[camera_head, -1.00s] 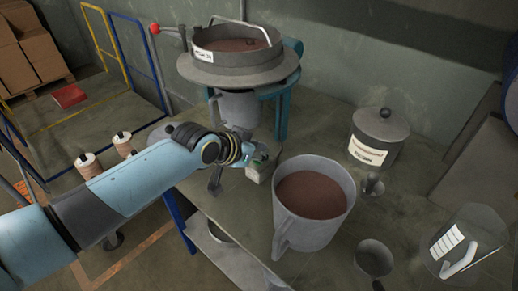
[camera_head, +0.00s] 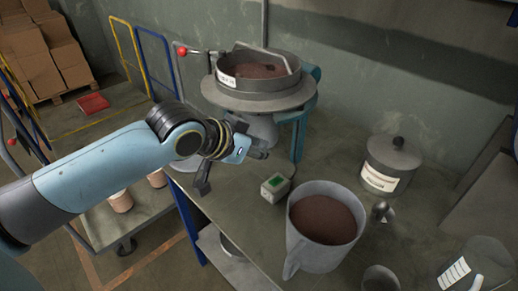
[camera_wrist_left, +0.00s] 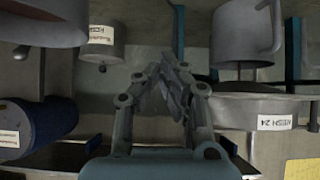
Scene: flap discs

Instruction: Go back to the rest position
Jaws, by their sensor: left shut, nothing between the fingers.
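My left gripper (camera_head: 262,151) is at the end of the blue and black arm from the left, above the workbench. It is shut and empty; its fingers (camera_wrist_left: 172,78) come together in the left wrist view. It is in front of the sieve's stand and apart from the small green-topped box (camera_head: 274,187). My right gripper is in neither view.
A round sieve (camera_head: 258,102) with brown grain stands at the back. A large jug (camera_head: 305,248) of brown grain, a lidded pot (camera_head: 389,166) and a clear jug (camera_head: 483,265) stand to the right. Spools stand on a cart at left.

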